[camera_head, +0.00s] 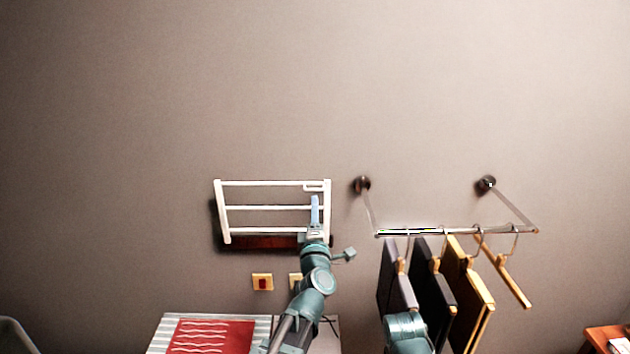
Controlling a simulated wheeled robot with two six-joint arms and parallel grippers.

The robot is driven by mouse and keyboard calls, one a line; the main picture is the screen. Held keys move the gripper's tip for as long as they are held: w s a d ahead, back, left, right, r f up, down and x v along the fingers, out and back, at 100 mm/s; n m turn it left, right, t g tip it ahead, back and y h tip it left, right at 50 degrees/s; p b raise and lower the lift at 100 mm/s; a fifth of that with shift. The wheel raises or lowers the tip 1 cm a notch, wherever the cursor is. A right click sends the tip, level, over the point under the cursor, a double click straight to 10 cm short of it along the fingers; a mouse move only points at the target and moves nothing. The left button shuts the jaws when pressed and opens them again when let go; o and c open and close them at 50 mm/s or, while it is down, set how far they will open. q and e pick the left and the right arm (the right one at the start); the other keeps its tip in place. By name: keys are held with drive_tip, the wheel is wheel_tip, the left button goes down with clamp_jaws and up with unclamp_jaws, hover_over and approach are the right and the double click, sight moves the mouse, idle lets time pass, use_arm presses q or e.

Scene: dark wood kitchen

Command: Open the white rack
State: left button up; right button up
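The white rack (262,208) is a small frame with several horizontal bars on the wall, left of centre. Its upper part tilts out from the wall, and a dark reddish base (268,242) shows under it. My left gripper (315,205) points up at the rack's right end, its fingers overlapping the middle and lower bars near the right side bar. Whether the fingers are closed on a bar cannot be made out. My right arm (406,330) shows only as a link at the bottom, in front of the hanging clothes; its gripper cannot be made out.
A metal wall rail (457,231) with several hangers and dark and yellow clothes (470,292) stands out to the right. A red cloth (212,336) lies on a striped surface below the rack. Yellow wall plates (262,282) sit under the rack. The upper wall is clear.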

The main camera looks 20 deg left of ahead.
sight(314, 183)
use_arm(q)
drive_tip(key=p+x, duration=0.2)
drive_tip(key=x, duration=0.9)
drive_tip(key=shift+w+a+r, duration=0.1)
drive_tip(key=shift+w, duration=0.1)
drive_tip(key=shift+c, duration=0.3)
drive_tip(key=c, duration=0.5)
drive_tip(key=shift+w, duration=0.1)
clamp_jaws()
